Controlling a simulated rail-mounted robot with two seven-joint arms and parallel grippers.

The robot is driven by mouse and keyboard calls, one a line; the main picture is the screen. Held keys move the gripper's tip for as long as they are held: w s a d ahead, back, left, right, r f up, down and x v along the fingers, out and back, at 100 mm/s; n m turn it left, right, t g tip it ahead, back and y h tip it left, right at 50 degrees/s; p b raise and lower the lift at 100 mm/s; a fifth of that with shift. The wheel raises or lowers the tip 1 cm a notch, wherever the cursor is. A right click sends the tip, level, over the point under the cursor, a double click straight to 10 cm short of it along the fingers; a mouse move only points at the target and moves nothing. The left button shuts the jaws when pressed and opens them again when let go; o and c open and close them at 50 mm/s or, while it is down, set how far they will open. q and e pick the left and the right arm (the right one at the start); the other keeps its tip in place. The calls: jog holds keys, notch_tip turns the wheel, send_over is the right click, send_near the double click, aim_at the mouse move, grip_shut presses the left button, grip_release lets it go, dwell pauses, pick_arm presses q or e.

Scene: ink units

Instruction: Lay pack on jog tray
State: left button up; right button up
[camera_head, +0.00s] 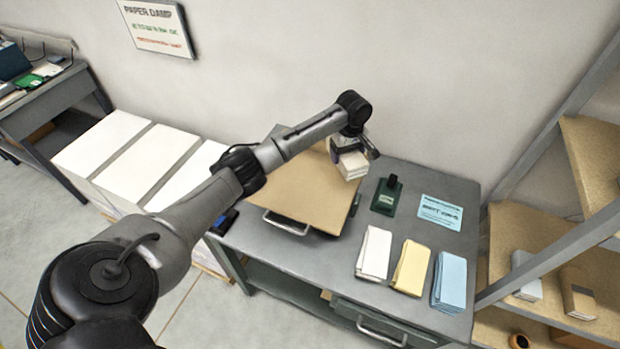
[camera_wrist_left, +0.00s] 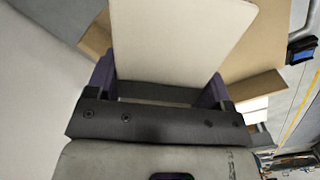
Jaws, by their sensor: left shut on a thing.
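My left gripper (camera_head: 353,149) is shut on a white pack (camera_head: 352,168), a short stack of pale sheets. It holds the pack over the right back part of the tan jog tray (camera_head: 295,192) on the grey table. From this angle I cannot tell whether the pack touches the tray. In the left wrist view the pack (camera_wrist_left: 180,38) lies between the purple fingers, and part of the tan tray (camera_wrist_left: 262,45) shows beyond it. The pack hides some of the tray. My right gripper is not in view.
A dark green stamp-like object (camera_head: 386,196) and a light blue card (camera_head: 440,212) lie right of the tray. White (camera_head: 374,254), yellow (camera_head: 411,268) and blue (camera_head: 449,282) paper stacks line the front edge. Tall white stacks (camera_head: 160,165) stand left; a wooden shelf (camera_head: 545,235) stands right.

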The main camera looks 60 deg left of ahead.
pick_arm(q)
send_over(309, 183)
notch_tip(309, 183, down, 7)
jog(key=shift+w+r, duration=0.1)
jog(key=shift+r, duration=0.1)
jog(key=shift+f+b, duration=0.45)
jog(key=shift+f, duration=1.55)
jog(key=o, duration=0.8)
jog(key=shift+f, duration=0.15)
jog(key=shift+c, duration=0.2)
jog(key=o, duration=0.4)
